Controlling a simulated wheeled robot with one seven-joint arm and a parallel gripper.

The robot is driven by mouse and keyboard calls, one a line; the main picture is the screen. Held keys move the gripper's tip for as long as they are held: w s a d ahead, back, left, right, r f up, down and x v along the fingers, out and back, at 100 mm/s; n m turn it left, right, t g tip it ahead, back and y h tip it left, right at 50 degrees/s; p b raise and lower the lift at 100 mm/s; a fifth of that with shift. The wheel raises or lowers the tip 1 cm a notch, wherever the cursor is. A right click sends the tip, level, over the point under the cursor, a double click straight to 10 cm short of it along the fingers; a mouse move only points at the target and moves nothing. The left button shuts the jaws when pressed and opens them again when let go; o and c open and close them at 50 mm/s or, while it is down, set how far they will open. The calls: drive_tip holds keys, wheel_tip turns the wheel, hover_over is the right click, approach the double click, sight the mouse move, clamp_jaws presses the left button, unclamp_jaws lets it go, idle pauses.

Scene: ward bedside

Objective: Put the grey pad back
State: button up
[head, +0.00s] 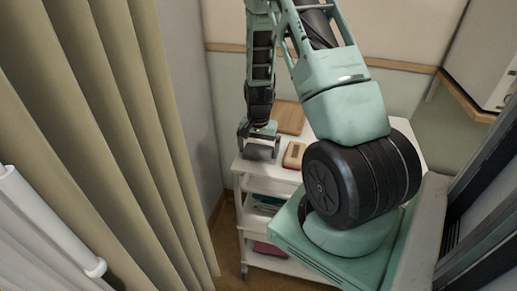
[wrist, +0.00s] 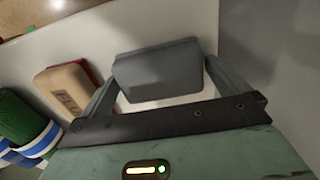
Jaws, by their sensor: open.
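The grey pad (wrist: 157,68) lies on the white top of a cart (head: 238,167), near its left edge. In the wrist view it sits between and just beyond the two fingers of my gripper (wrist: 160,82). The fingers are spread apart, with a strip of white surface showing between pad and palm. I cannot tell whether either finger touches the pad. In the head view my gripper (head: 258,138) points down over the cart's left side, with the pad (head: 259,153) at its fingers. The pad's underside is hidden.
A tan and red block (wrist: 66,90) with lettering lies left of the pad. Beside it is a green roll (wrist: 20,125) with a blue and white band. A brown board (head: 290,117) lies at the cart's back. A grey wall and beige curtain (head: 110,130) stand left.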

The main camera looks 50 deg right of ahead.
sight(258, 148)
wheel_tip(258, 148, up, 12)
drive_tip(key=b, duration=0.2)
drive_tip(key=a+r+n, duration=0.2)
drive_tip(key=a+n, duration=0.1)
drive_tip(key=a, duration=0.6)
drive_tip(key=a+r+n+y, duration=0.1)
drive_tip(key=a+n, duration=0.3)
drive_tip(key=a, duration=0.4)
drive_tip(key=a+r+n, duration=0.2)
drive_tip(key=a+n, duration=0.1)
drive_tip(key=a, duration=0.6)
drive_tip(key=s+a+r+n, duration=0.2)
drive_tip(key=s+a+n, duration=0.9)
drive_tip(key=s+a, duration=0.3)
drive_tip(key=s, duration=0.3)
drive_tip(key=shift+a+r, duration=0.15)
drive_tip(key=shift+a, duration=0.15)
